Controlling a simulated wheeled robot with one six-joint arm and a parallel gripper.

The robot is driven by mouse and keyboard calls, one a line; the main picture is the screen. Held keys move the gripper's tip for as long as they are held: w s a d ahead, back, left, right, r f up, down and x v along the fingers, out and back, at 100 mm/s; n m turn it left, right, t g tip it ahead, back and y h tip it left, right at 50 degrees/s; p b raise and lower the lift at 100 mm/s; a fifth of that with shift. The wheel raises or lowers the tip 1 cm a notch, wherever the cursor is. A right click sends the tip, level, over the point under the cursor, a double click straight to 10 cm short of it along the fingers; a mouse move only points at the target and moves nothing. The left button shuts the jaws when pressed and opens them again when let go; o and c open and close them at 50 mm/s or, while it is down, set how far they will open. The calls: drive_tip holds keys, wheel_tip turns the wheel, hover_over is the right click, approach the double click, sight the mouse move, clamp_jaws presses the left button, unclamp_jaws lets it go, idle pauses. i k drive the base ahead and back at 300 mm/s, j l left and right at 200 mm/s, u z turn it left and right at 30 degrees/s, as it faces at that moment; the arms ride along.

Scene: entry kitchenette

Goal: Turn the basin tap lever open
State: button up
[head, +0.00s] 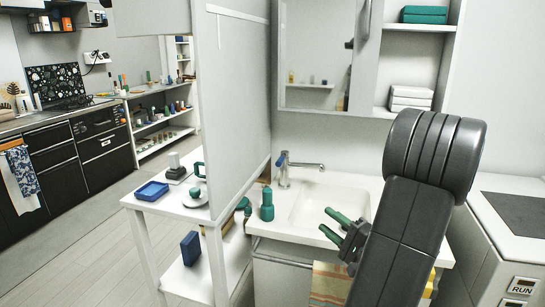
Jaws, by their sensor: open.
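The metal basin tap (284,172) stands at the back left of the white basin (310,204), with its spout reaching to the right. Its lever is too small in this view for me to tell its position. My gripper (326,221), with green fingers, is open and empty over the front right part of the basin. It is apart from the tap, in front and to the right of it, with its fingers pointing left. My dark arm hides the right side of the basin.
A green bottle (267,206) stands on the basin's left edge. A tall white partition (232,110) rises left of the basin. A mirror cabinet (320,60) hangs above. A yellow towel (330,283) hangs in front. A white appliance (490,255) stands at the right.

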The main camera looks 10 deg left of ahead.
sight(284, 154)
drive_tip(key=i+u, duration=0.3)
drive_tip(key=i, duration=0.6)
